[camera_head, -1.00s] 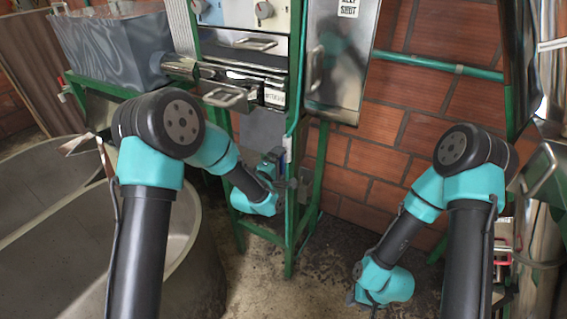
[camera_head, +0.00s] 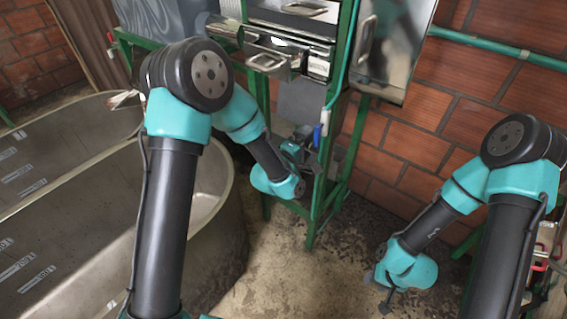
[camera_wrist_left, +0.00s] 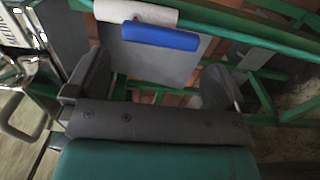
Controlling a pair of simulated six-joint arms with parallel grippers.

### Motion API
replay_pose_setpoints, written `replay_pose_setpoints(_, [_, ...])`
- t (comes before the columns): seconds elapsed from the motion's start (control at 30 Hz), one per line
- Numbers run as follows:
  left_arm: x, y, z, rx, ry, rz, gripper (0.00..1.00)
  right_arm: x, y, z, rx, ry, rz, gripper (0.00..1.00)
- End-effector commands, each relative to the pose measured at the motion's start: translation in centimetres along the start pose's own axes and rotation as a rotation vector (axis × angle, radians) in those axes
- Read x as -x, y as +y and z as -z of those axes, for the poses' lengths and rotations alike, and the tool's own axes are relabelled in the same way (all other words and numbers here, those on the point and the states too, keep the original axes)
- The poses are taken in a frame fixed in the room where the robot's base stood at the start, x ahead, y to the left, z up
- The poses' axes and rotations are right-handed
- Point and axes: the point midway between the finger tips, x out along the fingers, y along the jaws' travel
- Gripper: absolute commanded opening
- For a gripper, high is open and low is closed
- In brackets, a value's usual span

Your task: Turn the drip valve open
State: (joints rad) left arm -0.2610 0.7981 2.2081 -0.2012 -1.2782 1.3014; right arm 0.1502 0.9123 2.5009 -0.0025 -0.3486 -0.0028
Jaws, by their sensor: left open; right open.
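The drip valve shows as a blue lever handle (camera_head: 318,135) on the green frame in the head view. In the left wrist view the blue handle (camera_wrist_left: 160,37) lies just beyond my fingers, beside a white cylindrical piece (camera_wrist_left: 136,12). My left gripper (camera_head: 298,148) is beside the frame, close to the handle. In the left wrist view its two fingers (camera_wrist_left: 155,88) are spread apart, with nothing between them. The handle appears apart from the fingers. My right gripper (camera_head: 385,298) hangs low at the right, away from the valve; its fingers are small there.
A green metal frame (camera_head: 322,205) stands around the valve. Steel drawers with handles (camera_head: 268,62) and a steel box (camera_head: 395,50) are above. A large metal tank (camera_head: 225,215) is at the left. A brick wall (camera_head: 410,140) stands behind. Bare floor lies in front.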

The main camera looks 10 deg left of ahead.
Motion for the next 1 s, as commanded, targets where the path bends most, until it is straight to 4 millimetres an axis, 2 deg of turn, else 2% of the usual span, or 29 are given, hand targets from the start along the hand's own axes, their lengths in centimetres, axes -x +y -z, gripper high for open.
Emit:
replay_pose_setpoints(0.2, [4.4,-0.1,0.1,0.000,0.000,0.002,1.00,0.0,0.0,0.0,0.000,0.000,0.000,0.43])
replay_pose_setpoints(0.53, [10.2,-0.1,0.1,0.001,0.000,0.002,1.00,0.0,0.0,0.0,0.000,0.000,0.000,0.43])
replay_pose_setpoints(0.7, [11.6,0.0,0.0,0.000,0.000,0.000,1.00,0.0,0.0,0.0,0.000,0.000,0.000,0.43])
replay_pose_setpoints(1.0, [11.8,0.0,0.0,0.000,0.000,0.000,1.00,0.0,0.0,0.0,0.000,0.000,0.000,0.43])
